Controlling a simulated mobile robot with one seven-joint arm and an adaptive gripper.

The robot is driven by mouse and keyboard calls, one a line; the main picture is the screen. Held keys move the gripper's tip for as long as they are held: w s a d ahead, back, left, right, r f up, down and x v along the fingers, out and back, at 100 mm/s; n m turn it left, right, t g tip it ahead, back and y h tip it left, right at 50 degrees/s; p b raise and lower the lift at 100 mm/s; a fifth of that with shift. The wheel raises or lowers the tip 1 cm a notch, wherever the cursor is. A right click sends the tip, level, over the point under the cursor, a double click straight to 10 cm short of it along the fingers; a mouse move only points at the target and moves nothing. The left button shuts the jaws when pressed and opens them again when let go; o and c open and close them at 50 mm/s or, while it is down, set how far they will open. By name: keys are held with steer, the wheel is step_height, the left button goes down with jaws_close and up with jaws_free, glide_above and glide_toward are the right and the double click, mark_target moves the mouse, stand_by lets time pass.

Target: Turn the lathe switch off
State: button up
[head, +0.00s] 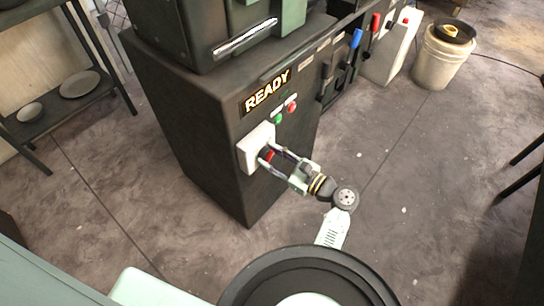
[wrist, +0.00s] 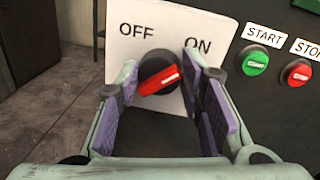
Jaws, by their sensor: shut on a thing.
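The lathe switch is a black round knob with a red bar handle (wrist: 158,82), set on a white plate (wrist: 132,42) marked OFF at the left and ON at the right. The white-marked end of the red bar points right and slightly up, toward the ON side. My gripper (wrist: 160,78) has its purple-padded fingers on either side of the knob and is shut on it. In the head view my gripper (head: 268,158) reaches the white plate (head: 256,146) on the front of the dark lathe cabinet (head: 215,150), and the knob is partly hidden by the fingers.
A green START button (wrist: 255,63) and a red STOP button (wrist: 297,76) sit right of the plate. A lit READY sign (head: 267,91) is above them. A shelf with dishes (head: 60,95) stands left and a bucket (head: 442,58) at upper right. Floor right of the cabinet is open.

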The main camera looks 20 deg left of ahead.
steer(key=shift+n, duration=0.3)
steer(key=n+b, duration=0.1)
steer(key=n, duration=0.7)
steer(key=shift+s+f+n+h+b, duration=0.15)
steer(key=shift+n+h+b, duration=0.15)
steer(key=shift+h+b, duration=0.1)
steer(key=n+b, duration=0.3)
steer(key=n, duration=0.2)
steer(key=shift+f+t, duration=0.15)
steer(key=shift+t, duration=0.15)
steer(key=shift+s+n+b, duration=0.1)
steer(key=shift+n+b, duration=1.2)
steer(key=shift+n, duration=0.1)
steer(key=o, duration=1.2)
steer(key=shift+c, duration=0.2)
